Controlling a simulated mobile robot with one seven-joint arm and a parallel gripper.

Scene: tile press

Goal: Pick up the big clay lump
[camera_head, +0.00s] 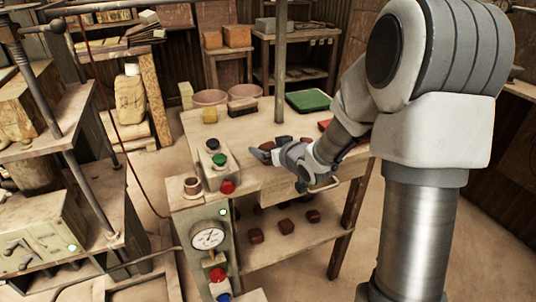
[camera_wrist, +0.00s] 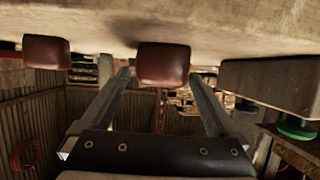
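My gripper (camera_head: 266,153) is low over the front part of the wooden table, just right of the button box. In the wrist view, which looks upside down, my gripper (camera_wrist: 160,78) is open, with a finger on each side. A reddish-brown clay lump (camera_wrist: 163,63) shows between the fingertips, with a gap on both sides; I cannot tell if it is fully between them. A second reddish-brown lump (camera_wrist: 45,52) sits apart to the left. Both rest on the tabletop (camera_wrist: 110,32). In the head view my gripper and arm largely hide this spot. Which lump is bigger is unclear.
The button box (camera_head: 213,158) with a green knob stands close by; it also shows in the wrist view (camera_wrist: 265,85). Several reddish lumps (camera_head: 286,226) lie on the lower shelf. A green tray (camera_head: 308,100) and pinkish bowls (camera_head: 209,98) are farther back. A post (camera_head: 281,60) rises behind.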

